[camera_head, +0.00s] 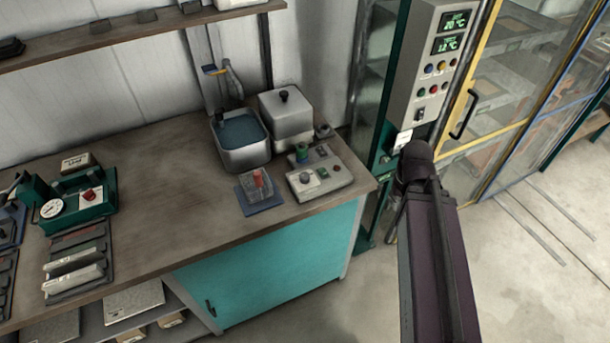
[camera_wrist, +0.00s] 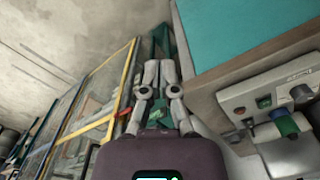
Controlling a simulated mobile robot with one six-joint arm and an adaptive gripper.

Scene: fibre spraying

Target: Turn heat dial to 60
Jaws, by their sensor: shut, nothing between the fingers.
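A wall panel (camera_head: 428,85) has two green displays; the upper seems to read 20 °C. Below them are several coloured buttons and a small switch. I cannot tell which control is the heat dial. My gripper (camera_wrist: 159,68) is shut and empty, apart from the control box. My arm hides its fingers in the head view.
A metal water basin (camera_head: 241,140) and a lidded metal box (camera_head: 287,118) stand behind the control box. A small blue tray (camera_head: 262,205) with a red-topped item lies left of it. A glass-doored cabinet with a yellow frame (camera_head: 475,70) stands right. Open floor (camera_head: 530,270) lies right.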

